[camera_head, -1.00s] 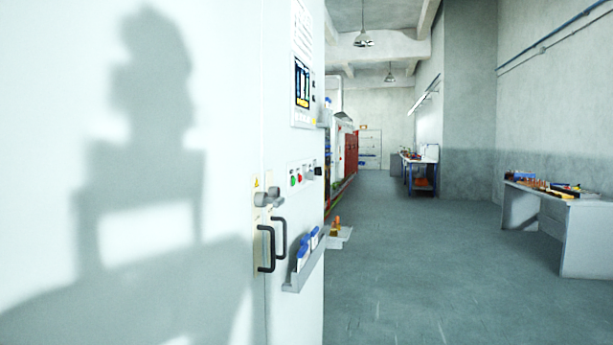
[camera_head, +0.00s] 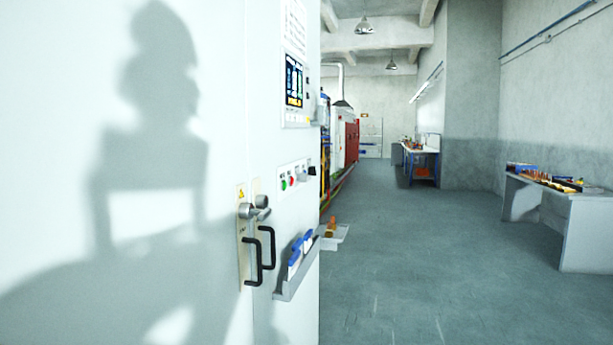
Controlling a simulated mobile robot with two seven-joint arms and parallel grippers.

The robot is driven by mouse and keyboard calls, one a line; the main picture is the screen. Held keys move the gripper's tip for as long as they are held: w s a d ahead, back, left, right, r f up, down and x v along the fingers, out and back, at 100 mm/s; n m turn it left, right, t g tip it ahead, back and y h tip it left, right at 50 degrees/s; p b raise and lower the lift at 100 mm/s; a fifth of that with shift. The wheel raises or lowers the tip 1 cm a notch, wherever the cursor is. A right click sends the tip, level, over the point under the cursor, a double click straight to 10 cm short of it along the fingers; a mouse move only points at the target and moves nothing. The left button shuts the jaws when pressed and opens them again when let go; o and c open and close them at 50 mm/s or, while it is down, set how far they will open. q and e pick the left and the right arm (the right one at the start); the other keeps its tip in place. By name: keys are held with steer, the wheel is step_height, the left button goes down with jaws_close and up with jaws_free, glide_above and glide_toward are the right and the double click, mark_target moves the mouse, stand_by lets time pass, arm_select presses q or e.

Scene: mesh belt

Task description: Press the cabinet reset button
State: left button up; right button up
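The white cabinet (camera_head: 225,130) fills the left side of the head view, seen at a steep slant. Its right part carries a small button panel (camera_head: 296,176) with a green button (camera_head: 283,183), a red button (camera_head: 291,181) and a grey knob (camera_head: 302,172). I cannot tell which one is the reset button, and labels are too small to read. A display screen (camera_head: 294,82) sits above the panel. Two black door handles (camera_head: 267,248) and round grey locks (camera_head: 255,209) are below left of it. Neither of my grippers is in view.
A tray (camera_head: 296,268) with blue and white items juts from the cabinet below the buttons. A low pale plate with an orange item (camera_head: 331,230) stands just beyond. A workbench (camera_head: 580,225) stands at the right wall. The grey floor (camera_head: 430,260) between is clear.

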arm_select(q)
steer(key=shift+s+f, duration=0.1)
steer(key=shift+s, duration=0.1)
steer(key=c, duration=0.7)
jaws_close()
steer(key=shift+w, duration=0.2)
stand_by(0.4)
